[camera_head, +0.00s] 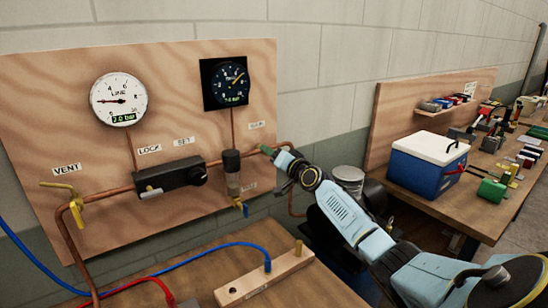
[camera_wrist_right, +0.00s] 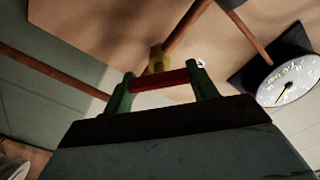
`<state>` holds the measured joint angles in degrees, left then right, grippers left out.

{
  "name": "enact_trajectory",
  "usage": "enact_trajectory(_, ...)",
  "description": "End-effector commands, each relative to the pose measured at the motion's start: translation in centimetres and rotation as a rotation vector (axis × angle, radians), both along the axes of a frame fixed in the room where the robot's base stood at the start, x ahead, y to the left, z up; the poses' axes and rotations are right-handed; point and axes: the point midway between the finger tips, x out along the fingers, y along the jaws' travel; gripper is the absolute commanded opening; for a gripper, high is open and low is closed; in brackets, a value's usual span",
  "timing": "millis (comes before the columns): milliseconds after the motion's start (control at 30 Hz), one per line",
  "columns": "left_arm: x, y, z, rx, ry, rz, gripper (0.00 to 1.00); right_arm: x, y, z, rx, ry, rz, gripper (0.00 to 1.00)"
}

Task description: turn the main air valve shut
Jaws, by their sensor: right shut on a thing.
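The main air valve is on the copper pipe at the right side of the wooden panel, under a small label (camera_head: 256,125). In the head view my right gripper (camera_head: 268,150) reaches it from the right and hides most of it. In the right wrist view the valve's red handle (camera_wrist_right: 160,79) lies across between the two green fingertips of my right gripper (camera_wrist_right: 163,85), which is shut on it. The brass valve body (camera_wrist_right: 157,58) shows just behind the handle. My left gripper is not in view.
The panel carries a white line gauge (camera_head: 118,99), a dark gauge (camera_head: 225,83), a black lock unit (camera_head: 170,177), a filter bowl (camera_head: 232,172) and a yellow vent valve (camera_head: 70,197). A blue hose (camera_head: 200,250) crosses the bench below. A blue cooler (camera_head: 425,165) stands at right.

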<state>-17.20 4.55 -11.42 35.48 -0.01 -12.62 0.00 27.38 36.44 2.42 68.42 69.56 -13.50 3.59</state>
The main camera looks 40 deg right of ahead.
Motion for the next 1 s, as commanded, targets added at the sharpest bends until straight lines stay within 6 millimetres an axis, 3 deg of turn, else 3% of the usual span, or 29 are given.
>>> enact_trajectory(600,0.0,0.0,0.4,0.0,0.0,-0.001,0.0,0.0,0.0,-0.2,0.572,-0.062,0.001,0.35)
enact_trajectory(1000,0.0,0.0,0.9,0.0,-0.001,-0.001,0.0,0.0,0.0,-0.3,0.803,-0.087,0.001,0.35)
